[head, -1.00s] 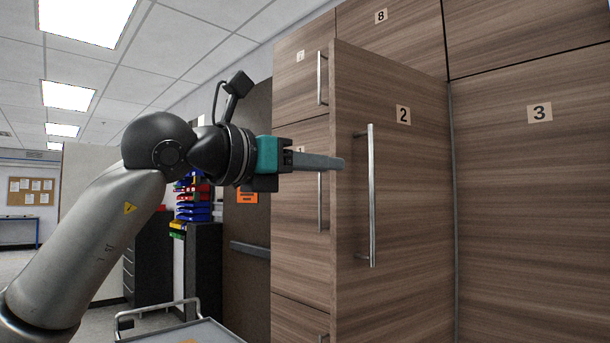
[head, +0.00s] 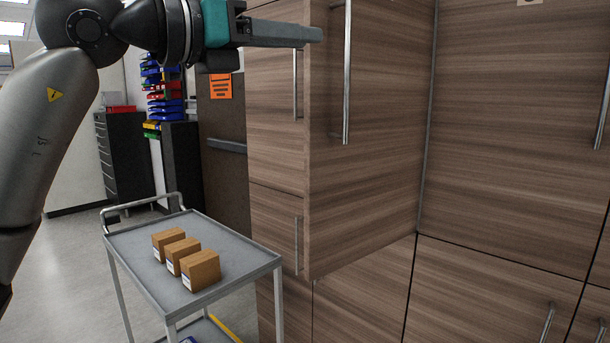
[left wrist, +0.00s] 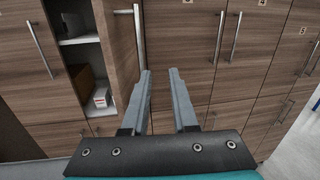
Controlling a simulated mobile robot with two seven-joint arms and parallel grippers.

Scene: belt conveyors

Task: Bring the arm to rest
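My left gripper (head: 318,35) is at the top of the head view, level and pointing right, in front of the wooden cabinet. In the left wrist view its two fingers (left wrist: 160,73) are apart with nothing between them. The open cabinet door (head: 370,180) stands out from the cabinet, with its upright metal handle (head: 346,85) just right of the fingertips. In the left wrist view the handle (left wrist: 139,38) appears just beyond the left finger; whether they touch is unclear. My right gripper is not in view.
A grey cart (head: 150,281) with three cardboard boxes (head: 183,256) stands at lower left, beside the cabinet. Behind the open door, the left wrist view shows a compartment with a brown box (left wrist: 83,80) and a white box (left wrist: 99,98). Closed doors with handles (head: 548,323) lie right.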

